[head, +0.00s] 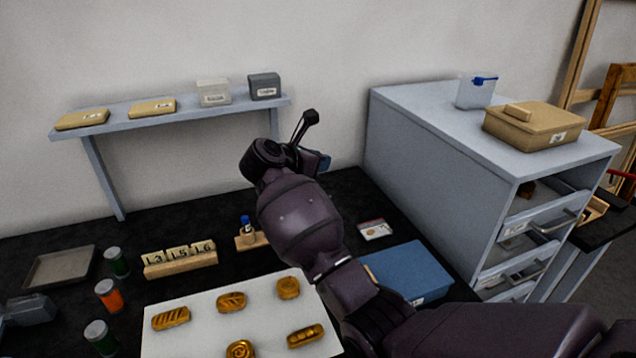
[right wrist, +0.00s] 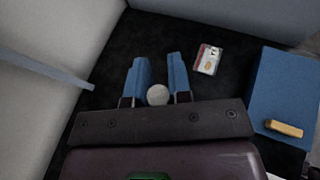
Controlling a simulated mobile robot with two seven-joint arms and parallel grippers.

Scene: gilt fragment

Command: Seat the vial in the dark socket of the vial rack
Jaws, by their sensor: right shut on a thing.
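The wooden vial rack (head: 240,242) stands on the black bench in the head view, its right part hidden behind my right arm. A vial with a blue cap (head: 246,224) stands upright in its left part; the dark socket cannot be made out. My right gripper (right wrist: 158,64) is shut on a round, pale grey thing (right wrist: 157,95), seen end-on between its blue fingers; it may be the vial to seat. In the head view only a bit of the right gripper (head: 323,162) shows, raised above the bench behind the wrist.
Right of the arm are a small card (head: 374,229), a blue box (head: 412,270) and a grey drawer cabinet (head: 430,150). A white board (head: 190,340) with gilt pieces lies in front. A shelf (head: 190,113) hangs behind.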

